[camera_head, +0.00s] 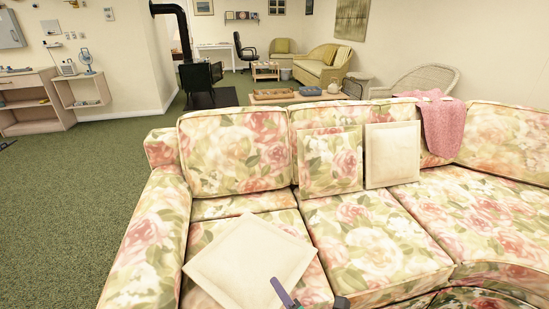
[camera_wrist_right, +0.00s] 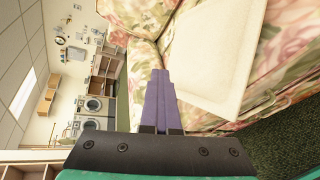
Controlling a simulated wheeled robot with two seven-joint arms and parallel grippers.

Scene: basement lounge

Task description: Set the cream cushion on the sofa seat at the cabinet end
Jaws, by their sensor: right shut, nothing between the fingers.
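A cream cushion (camera_head: 245,262) lies flat and turned cornerwise on the left-end seat of the floral sofa (camera_head: 160,235), the end toward the wooden cabinet (camera_head: 28,105). It also shows in the right wrist view (camera_wrist_right: 222,55). A second cream cushion (camera_head: 392,157) leans on the sofa back, right of a floral cushion (camera_head: 330,162). My right gripper (camera_head: 283,291) is shut and empty at the lying cushion's near right edge; its purple fingers (camera_wrist_right: 158,95) are together in the wrist view. I cannot tell whether they touch the cushion. My left gripper is out of view.
A pink throw (camera_head: 443,128) hangs over the sofa back at right. Behind the sofa are a low table (camera_head: 297,97) and a wicker chair (camera_head: 425,80). The middle seat is bare. Open green carpet (camera_head: 85,185) lies left of the sofa.

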